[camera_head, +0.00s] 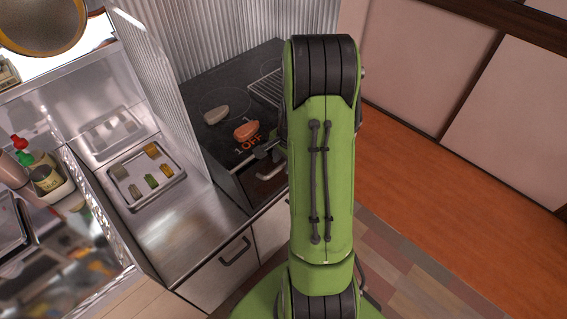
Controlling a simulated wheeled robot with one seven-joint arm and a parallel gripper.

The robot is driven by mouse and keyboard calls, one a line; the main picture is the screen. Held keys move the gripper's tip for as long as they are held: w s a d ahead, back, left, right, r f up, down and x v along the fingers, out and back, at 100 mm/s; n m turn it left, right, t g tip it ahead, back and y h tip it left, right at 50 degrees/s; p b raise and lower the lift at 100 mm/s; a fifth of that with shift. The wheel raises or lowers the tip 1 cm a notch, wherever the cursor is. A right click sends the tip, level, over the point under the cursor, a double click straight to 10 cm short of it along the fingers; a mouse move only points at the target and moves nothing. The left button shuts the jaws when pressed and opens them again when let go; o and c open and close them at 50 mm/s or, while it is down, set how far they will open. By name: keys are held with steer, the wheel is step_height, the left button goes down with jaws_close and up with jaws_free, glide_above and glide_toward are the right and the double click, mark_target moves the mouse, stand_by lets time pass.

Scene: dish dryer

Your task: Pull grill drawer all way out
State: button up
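The grill drawer (264,178) is in the dark front of the stove, left of my green arm. Its pale handle (270,173) shows in part, and the right side of the front is hidden behind my arm. The drawer looks closed or nearly so; I cannot tell exactly. A dark part of my gripper (266,149) shows at the stove's front edge, just above the handle. My arm hides the rest of it. I cannot tell whether the fingers touch the handle or whether they are open.
The black cooktop (215,88) holds a grey piece (216,115), a pinkish piece (246,131) and a wire rack (266,88). A metal tray (147,177) with several small pieces lies on the steel counter (200,225). Open floor (430,180) lies to the right.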

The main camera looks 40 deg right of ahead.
jaws_close()
stand_by(0.3)
